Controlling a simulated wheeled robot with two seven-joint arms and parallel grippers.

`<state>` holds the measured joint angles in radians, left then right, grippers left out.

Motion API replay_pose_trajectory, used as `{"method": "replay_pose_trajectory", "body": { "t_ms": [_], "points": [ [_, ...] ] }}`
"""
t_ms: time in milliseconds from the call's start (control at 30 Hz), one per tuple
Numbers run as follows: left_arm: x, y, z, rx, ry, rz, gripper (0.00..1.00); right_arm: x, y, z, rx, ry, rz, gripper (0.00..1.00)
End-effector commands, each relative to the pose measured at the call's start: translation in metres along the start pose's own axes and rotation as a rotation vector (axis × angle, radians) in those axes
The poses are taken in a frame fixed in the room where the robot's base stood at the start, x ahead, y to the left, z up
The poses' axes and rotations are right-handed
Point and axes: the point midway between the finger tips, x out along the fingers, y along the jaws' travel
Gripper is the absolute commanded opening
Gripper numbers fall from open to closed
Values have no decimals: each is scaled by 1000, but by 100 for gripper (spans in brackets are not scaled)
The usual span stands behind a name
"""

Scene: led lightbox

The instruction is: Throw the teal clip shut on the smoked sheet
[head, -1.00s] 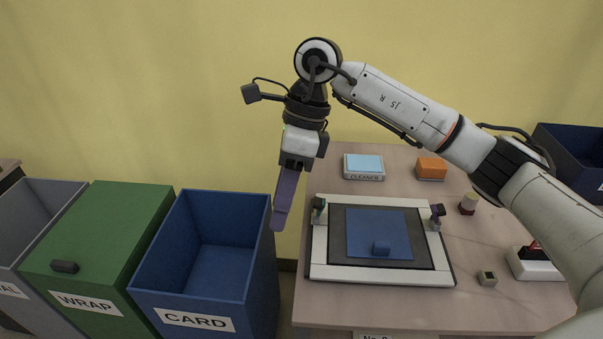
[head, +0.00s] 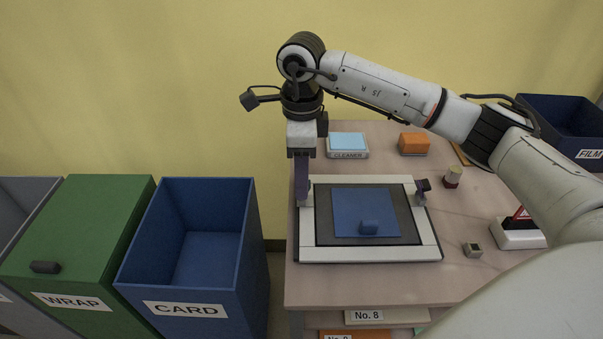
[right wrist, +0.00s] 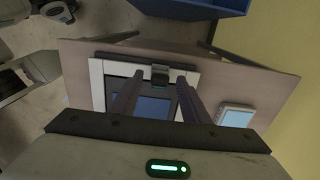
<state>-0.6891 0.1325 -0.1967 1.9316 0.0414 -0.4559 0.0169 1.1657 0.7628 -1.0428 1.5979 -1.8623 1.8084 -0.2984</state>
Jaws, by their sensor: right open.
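The lightbox (head: 307,232) is a flat white frame on the table. A dark grey panel (head: 408,229), which looks like the smoked sheet, lies in it, with a smaller blue square (head: 350,205) in its middle. My right gripper (head: 301,200) points straight down at the frame's left side, fingers open. It hides the left clip in the head view. In the right wrist view a dark clip (right wrist: 160,75) shows between the spread fingers (right wrist: 158,88); its teal colour is not clear there, and I cannot tell whether they touch it. My left gripper is out of view.
A second, dark purplish clip (head: 422,188) stands at the frame's right side. A blue CARD bin (head: 185,285) stands left.

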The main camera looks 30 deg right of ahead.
Motion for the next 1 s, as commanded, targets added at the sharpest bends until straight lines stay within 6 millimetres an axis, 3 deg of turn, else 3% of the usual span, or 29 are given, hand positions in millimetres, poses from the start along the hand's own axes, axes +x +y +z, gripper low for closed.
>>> {"method": "replay_pose_trajectory", "body": {
  "t_ms": [300,533,1000],
  "points": [
    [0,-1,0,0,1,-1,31,3,0,0,0,0,1,40],
    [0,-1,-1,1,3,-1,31,3,0,0,0,0,1,2],
    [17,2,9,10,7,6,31,9,-1,-10,4,-128,-2,1]
  ]
}}
